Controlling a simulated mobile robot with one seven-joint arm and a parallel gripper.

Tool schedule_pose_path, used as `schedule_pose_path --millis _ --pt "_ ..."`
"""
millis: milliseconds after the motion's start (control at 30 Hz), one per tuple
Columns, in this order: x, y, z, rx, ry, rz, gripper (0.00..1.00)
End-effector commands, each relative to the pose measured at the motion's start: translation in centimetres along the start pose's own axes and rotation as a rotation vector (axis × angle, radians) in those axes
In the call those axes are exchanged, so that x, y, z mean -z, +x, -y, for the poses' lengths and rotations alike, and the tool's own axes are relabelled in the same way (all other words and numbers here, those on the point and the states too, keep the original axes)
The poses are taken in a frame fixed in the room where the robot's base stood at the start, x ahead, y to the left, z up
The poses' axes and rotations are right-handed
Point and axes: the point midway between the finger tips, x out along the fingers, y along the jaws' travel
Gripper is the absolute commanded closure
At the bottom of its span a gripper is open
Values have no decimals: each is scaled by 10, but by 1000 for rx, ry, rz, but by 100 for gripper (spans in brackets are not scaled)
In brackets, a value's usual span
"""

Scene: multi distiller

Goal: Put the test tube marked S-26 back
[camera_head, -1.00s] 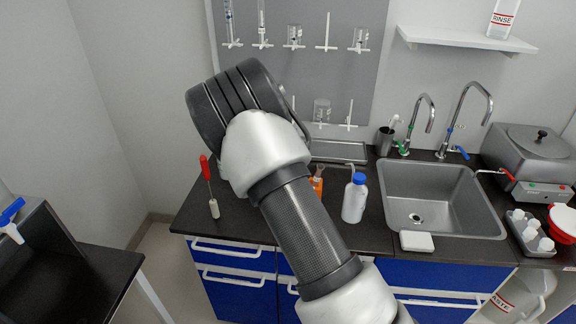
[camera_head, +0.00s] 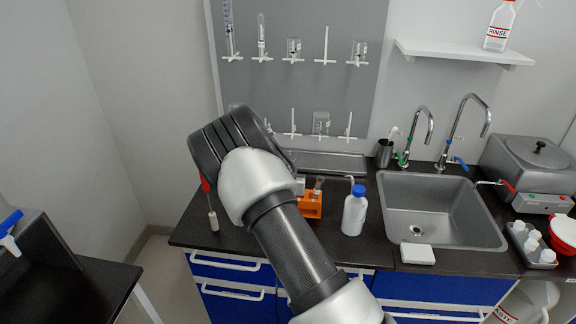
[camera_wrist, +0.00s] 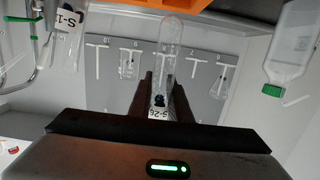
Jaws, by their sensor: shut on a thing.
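The test tube (camera_wrist: 168,45) is clear, with a white label reading S-26. In the wrist view it is between the dark fingers of my gripper (camera_wrist: 160,88), which are shut on it. An orange edge (camera_wrist: 170,4) also shows at the top of the wrist view. Another labelled tube (camera_wrist: 72,20), seemingly starting S-1, is at the upper left there.
A grey pegboard (camera_head: 340,85) with glassware hangs behind the counter; its numbered pegs show in the wrist view. A blue-capped bottle (camera_head: 354,212) stands right of the rack, left of the sink (camera_head: 450,225). A red-handled tool (camera_head: 211,215) stands at left.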

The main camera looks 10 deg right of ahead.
Motion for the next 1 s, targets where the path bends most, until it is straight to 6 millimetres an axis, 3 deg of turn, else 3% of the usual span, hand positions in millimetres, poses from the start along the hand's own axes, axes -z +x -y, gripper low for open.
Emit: schedule_pose_path --millis 433,467,567,867,1000 --pt "-7 1 0 0 0 0 100" --pt "-7 1 0 0 0 0 79" --pt "-7 1 0 0 0 0 64" --pt "-6 1 0 0 0 0 64" --pt "4 -1 0 0 -1 0 64"
